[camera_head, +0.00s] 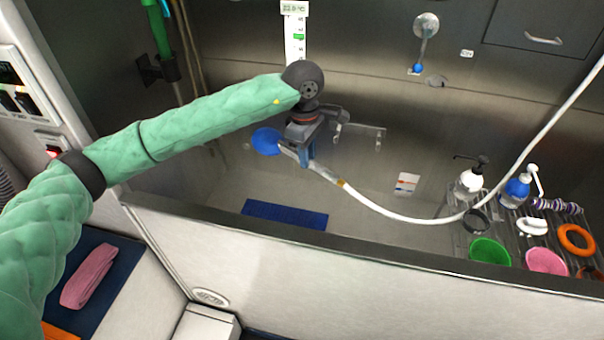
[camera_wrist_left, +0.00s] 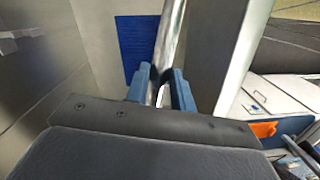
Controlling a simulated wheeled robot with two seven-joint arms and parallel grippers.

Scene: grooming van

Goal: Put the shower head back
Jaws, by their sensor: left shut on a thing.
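The shower head shows in the head view as a round blue face (camera_head: 266,141) with a grey handle and a white hose (camera_head: 400,217) leaving its lower end. My left gripper (camera_head: 306,160) is shut on its handle, above the tub floor and near the back wall. In the left wrist view a shiny metal handle (camera_wrist_left: 170,40) runs between the blue fingertips (camera_wrist_left: 161,88). The gripper hides part of the handle. I cannot clearly tell which wall fitting is the shower head's holder. My right gripper is in neither view.
A clear wall bracket (camera_head: 365,130) is right of the gripper. A wall lever (camera_head: 425,28) is higher up. Bottles (camera_head: 468,182), cups (camera_head: 490,251) and an orange ring (camera_head: 576,240) crowd the right rack. The tub's front rim (camera_head: 330,238) crosses below. A blue mat (camera_head: 285,214) lies in the tub.

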